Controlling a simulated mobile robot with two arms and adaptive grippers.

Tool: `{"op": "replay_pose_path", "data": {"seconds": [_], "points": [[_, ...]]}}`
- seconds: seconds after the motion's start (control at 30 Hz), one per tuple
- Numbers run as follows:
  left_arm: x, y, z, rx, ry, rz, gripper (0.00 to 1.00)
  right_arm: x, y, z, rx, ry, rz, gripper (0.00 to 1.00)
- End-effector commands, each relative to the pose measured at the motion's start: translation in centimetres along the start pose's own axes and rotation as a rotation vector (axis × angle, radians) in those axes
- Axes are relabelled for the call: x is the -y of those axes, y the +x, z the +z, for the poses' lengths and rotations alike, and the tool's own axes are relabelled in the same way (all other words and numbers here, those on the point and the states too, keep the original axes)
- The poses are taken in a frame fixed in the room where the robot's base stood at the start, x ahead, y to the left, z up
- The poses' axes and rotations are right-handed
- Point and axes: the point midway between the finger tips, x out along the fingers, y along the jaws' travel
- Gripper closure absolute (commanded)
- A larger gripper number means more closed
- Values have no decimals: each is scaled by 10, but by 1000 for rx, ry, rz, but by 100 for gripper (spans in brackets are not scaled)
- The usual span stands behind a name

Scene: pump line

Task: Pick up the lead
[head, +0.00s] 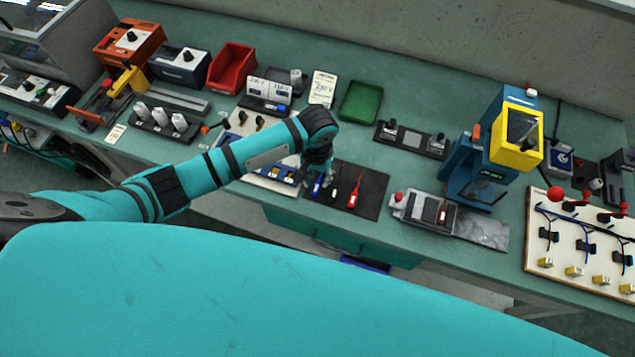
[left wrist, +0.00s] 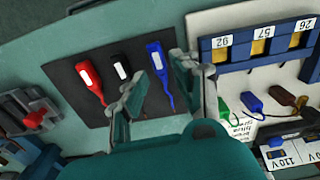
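Red (left wrist: 90,80), black (left wrist: 121,68) and blue (left wrist: 156,58) handled pieces with white labels and thin ends lie side by side on a dark mat (left wrist: 68,72). I cannot tell for sure which is the lead. The red piece (head: 354,192) and the mat (head: 373,190) also show in the head view. My left gripper (left wrist: 160,76) is open and empty, its fingers on either side of the blue piece in the left wrist view. In the head view my left gripper (head: 320,172) is over the mat's left end. My right gripper is not in view.
A white board with a blue numbered rack (left wrist: 260,45) adjoins the mat. Blue (left wrist: 253,103) and dark (left wrist: 284,95) small plugs lie on it. A grey vise-like fixture (head: 427,212), a blue and yellow press (head: 515,140) and a green tray (head: 360,102) stand around.

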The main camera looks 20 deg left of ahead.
Motion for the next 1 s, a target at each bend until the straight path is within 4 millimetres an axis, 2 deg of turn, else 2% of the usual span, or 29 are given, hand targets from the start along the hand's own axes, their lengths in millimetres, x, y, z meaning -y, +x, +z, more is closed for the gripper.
{"op": "replay_pose_path", "data": {"seconds": [0.07,0.2,0.47,0.7,1.0], "points": [[0,10,-1,3,-1,-3,71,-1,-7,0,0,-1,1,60],[0,27,-1,1,-1,-2,71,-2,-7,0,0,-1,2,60],[0,31,-2,-2,0,0,71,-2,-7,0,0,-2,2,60],[0,31,-2,-1,0,-1,100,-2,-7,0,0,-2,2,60],[0,30,-2,-1,0,-1,100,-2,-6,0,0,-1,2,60]]}}
